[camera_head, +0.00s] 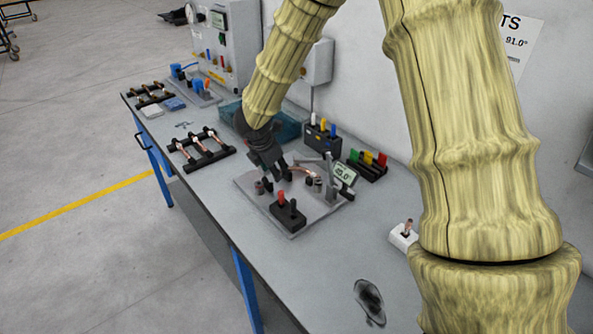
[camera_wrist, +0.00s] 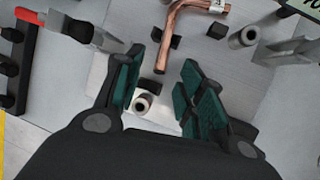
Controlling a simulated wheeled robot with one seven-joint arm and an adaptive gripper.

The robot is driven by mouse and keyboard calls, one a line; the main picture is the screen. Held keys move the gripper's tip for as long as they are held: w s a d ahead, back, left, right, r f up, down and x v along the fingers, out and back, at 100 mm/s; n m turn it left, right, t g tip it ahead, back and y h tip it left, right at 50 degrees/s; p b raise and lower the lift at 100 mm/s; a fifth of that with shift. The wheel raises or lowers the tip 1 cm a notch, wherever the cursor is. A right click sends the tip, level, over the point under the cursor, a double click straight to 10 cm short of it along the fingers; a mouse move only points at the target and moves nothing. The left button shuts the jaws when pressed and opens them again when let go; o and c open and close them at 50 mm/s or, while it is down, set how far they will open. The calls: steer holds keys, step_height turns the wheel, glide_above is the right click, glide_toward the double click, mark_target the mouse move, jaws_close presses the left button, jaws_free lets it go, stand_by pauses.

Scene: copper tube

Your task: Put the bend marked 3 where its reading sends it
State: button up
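A copper bend (camera_head: 302,171) rests on the grey gauge plate (camera_head: 253,191) in the middle of the bench. In the wrist view the bend (camera_wrist: 170,36) shows a curve and a white label whose mark I cannot read surely. A small display (camera_head: 344,174) beside it seems to read 85.0°. My gripper (camera_head: 279,181) is over the plate, left of the bend in the head view. In the wrist view its green-padded fingers (camera_wrist: 158,90) are apart, with a small hollow post (camera_wrist: 142,103) between them and no tube. The bend lies beyond the fingertips.
Black racks with copper pieces (camera_head: 203,151) stand to the left. A teal bin (camera_head: 286,126) is partly behind my arm. Coloured holders (camera_head: 369,164) stand behind the plate. A red-handled tool block (camera_head: 288,215) is in front. A white block (camera_head: 401,240) stands right; the front bench is mostly clear.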

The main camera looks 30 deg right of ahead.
steer(key=shift+p+x, duration=0.35)
steer(key=shift+x, duration=1.4)
steer(key=shift+c, duration=0.3)
jaws_close()
